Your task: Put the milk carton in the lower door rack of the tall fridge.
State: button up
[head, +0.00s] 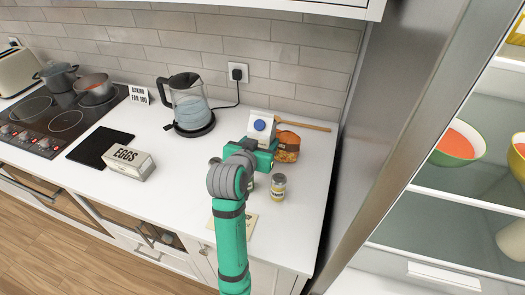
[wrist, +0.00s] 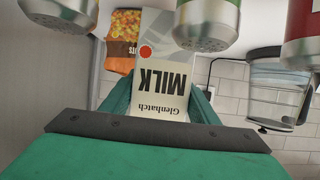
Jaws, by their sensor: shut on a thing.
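In the wrist view the milk carton (wrist: 165,85) appears upside down between my fingers, with "MILK" readable. I cannot tell whether its base touches the counter. The tall fridge (head: 400,110) is at the right, its lit interior showing shelves with bowls. I cannot make out the lower door rack.
An orange packet (head: 287,150) is right beside the carton, with a wooden spoon (head: 306,125) behind it. A labelled jar (head: 278,188) and other tins stand close around my gripper. A glass kettle (head: 188,103) is to the left.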

jog(key=shift+f, duration=1.85)
jog(key=shift+a+f, duration=0.1)
jog(key=shift+f, duration=0.05)
jog(key=o, duration=1.7)
jog(key=shift+o, duration=0.2)
